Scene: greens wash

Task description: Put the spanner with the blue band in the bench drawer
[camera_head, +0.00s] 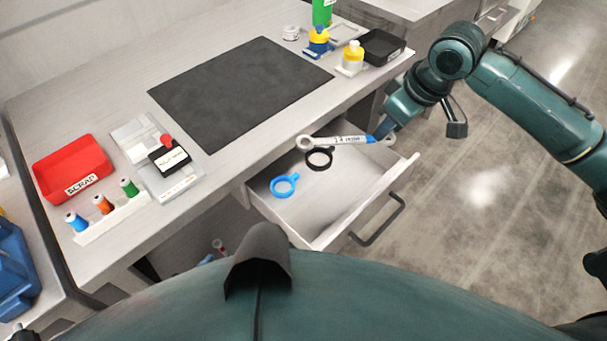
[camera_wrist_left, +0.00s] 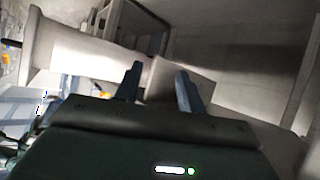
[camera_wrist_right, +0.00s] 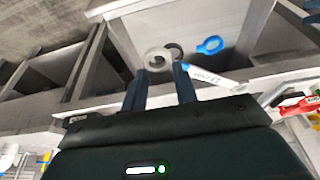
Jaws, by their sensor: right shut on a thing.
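My right gripper (camera_head: 378,136) is shut on a pale spanner (camera_head: 304,143), held over the back part of the open bench drawer (camera_head: 345,212). A black ring (camera_head: 319,158) and a blue ring (camera_head: 285,185) show within the drawer's outline. My left gripper (camera_wrist_left: 160,75) is open and empty, away from the drawer.
The bench carries a dark mat (camera_head: 240,90), a red scrap tray (camera_head: 72,168), several small spools and a black box (camera_head: 170,157). Bottles (camera_head: 353,57) and a black tray (camera_head: 382,46) stand at its far end. The drawer's handle (camera_head: 378,220) juts forward over open floor.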

